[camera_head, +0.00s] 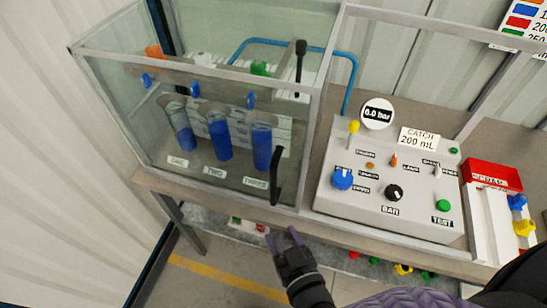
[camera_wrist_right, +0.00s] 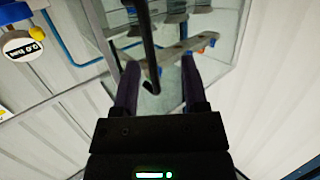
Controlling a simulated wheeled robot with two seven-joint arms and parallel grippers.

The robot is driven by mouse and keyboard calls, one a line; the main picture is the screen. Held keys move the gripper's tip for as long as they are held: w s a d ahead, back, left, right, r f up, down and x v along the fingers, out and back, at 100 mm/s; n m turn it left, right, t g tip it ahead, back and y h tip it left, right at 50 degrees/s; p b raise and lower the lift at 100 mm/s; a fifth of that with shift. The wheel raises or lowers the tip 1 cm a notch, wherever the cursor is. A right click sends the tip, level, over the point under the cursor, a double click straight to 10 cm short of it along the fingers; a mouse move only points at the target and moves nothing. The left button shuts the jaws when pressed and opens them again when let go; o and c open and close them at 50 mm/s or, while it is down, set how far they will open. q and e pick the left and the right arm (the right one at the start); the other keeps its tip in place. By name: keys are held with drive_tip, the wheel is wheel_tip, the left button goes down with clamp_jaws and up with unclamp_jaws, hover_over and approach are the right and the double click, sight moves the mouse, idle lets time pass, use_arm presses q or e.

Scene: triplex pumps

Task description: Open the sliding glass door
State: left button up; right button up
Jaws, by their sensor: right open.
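The glass door (camera_head: 210,100) is the clear front of a glass case, and it looks closed. Its black upright handle (camera_head: 277,178) is at the lower right of the front. My right gripper (camera_head: 282,239) is open and empty, just below and in front of the handle. In the right wrist view, the handle (camera_wrist_right: 150,50) runs down between the two purple fingers of the right gripper (camera_wrist_right: 159,72), with its hooked lower end near the fingertip gap. I cannot tell whether they touch. My left gripper is out of view.
Inside the case stand three cylinders of blue liquid (camera_head: 220,138). A grey control panel (camera_head: 385,185) with knobs and a gauge (camera_head: 377,113) is to the right, then a red bin (camera_head: 492,176). A bench edge (camera_head: 350,231) runs below the case.

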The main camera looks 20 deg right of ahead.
sight(275, 178)
wheel_tip(275, 178, up, 8)
drive_tip(key=d+m+t+h+p, duration=0.1)
drive_tip(key=t, duration=0.1)
drive_tip(key=w, duration=1)
drive_tip(key=shift+w+d+f, duration=0.15)
drive_tip(key=shift+w, duration=0.2)
clamp_jaws()
idle(0.3)
